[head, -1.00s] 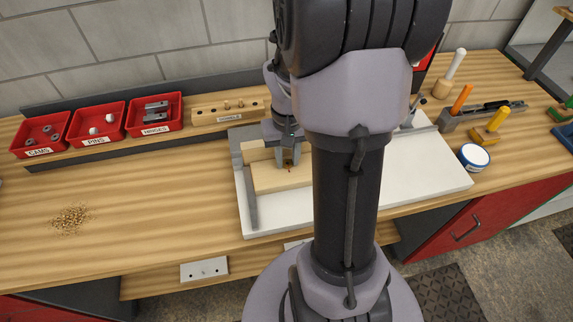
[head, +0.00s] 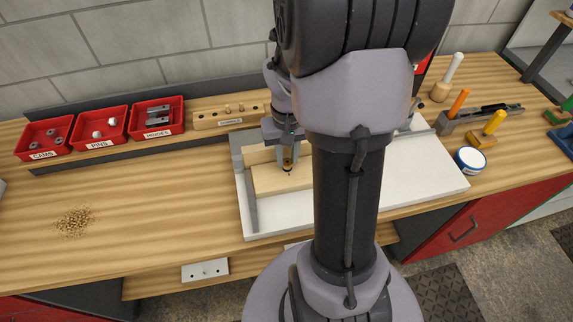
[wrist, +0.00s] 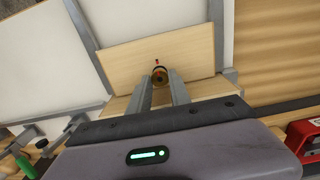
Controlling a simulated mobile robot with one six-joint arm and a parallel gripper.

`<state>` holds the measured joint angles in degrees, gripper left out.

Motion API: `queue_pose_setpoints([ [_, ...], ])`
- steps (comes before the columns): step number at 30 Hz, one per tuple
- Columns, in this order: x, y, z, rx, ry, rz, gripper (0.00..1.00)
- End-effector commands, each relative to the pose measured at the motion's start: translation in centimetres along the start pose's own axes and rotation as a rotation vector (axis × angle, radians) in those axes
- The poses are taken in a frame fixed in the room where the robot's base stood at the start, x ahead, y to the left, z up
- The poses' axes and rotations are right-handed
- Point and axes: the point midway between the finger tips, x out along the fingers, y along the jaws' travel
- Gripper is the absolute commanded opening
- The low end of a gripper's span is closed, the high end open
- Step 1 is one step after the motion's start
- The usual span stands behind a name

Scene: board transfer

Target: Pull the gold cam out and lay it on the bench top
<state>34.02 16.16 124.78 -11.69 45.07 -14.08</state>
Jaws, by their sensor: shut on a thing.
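The gold cam (head: 288,163) is a small round brass-coloured piece between the fingertips of my gripper (head: 287,159). In the wrist view the gold cam (wrist: 159,74) shows between the two fingers, with a small red mark at its far side. My gripper (wrist: 160,80) is shut on it. The pale wooden board (head: 270,181) lies below on the white work surface, and a dark hole shows in it just under the cam. I cannot tell whether the cam is fully clear of the hole. The bare bench top (head: 150,200) is to the left.
Red bins of cams (head: 42,155), pins (head: 100,138) and hinges (head: 157,132) stand at the back left. A wooden dowel block (head: 230,124) is behind the board. A wood-chip pile (head: 74,222) lies on the left bench. Grey fences edge the board.

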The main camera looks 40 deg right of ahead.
Motion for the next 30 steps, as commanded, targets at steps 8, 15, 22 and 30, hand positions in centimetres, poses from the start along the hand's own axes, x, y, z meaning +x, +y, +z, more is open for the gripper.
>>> queue_pose_setpoints([
  [8,-0.3,0.0,0.0,0.000,0.000,0.000,0.00],
  [15,-1.6,0.0,0.0,0.000,0.000,0.000,0.00],
  [22,-4.4,0.0,0.0,-0.001,0.001,0.000,0.00],
  [30,-4.8,0.0,0.0,-0.001,0.000,0.000,0.00],
])
